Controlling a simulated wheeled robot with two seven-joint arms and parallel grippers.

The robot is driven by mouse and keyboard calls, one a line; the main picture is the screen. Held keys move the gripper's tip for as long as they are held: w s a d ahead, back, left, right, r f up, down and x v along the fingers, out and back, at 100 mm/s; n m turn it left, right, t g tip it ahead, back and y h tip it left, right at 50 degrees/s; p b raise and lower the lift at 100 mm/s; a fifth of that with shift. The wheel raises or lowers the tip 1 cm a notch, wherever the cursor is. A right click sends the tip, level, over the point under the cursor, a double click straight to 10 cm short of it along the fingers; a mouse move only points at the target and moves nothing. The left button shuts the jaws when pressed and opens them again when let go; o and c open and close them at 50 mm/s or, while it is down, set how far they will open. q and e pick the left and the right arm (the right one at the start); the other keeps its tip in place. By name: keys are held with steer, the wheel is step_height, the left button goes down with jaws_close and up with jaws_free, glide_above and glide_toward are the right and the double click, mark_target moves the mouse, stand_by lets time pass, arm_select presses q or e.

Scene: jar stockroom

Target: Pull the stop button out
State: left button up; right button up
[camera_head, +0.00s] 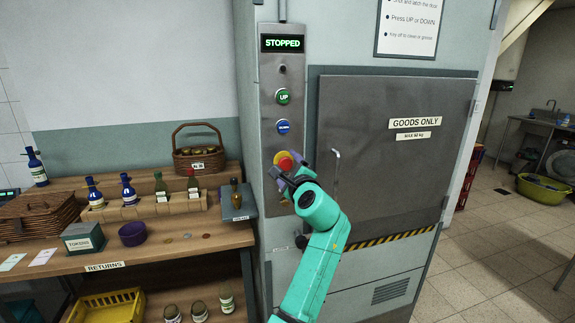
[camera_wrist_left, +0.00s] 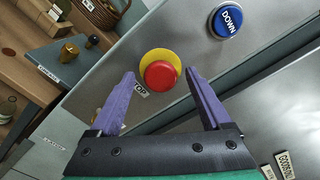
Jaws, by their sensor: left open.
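The stop button (camera_head: 285,163) is a red knob on a yellow disc, low on a grey metal control panel. The left wrist view shows the red knob (camera_wrist_left: 160,75) and its "STOP" label, between and beyond the two purple fingertips. My left gripper (camera_head: 283,171) is open in front of the button, partly covering it in the head view. In the wrist view the fingers (camera_wrist_left: 160,88) stand on either side of the knob, with space between; I cannot tell how deep they reach. The display (camera_head: 283,43) reads "STOPPED". My right gripper is not in view.
Above the stop button are a blue DOWN button (camera_head: 283,127) and a green UP button (camera_head: 283,97). A closed grey hatch door (camera_head: 390,190) with a handle (camera_head: 336,160) is to the right. A wooden returns bench (camera_head: 190,247) with bottles and baskets is to the left.

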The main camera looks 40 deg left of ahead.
arm_select(q)
jaws_close()
steer(key=shift+s+d+r+p, duration=0.1)
steer(key=shift+s+d+p, duration=0.2)
steer(key=shift+d+p, duration=0.25)
steer(key=shift+f, duration=0.25)
jaws_free()
steer(key=shift+s+d+r, duration=0.1)
steer(key=shift+s+r, duration=0.05)
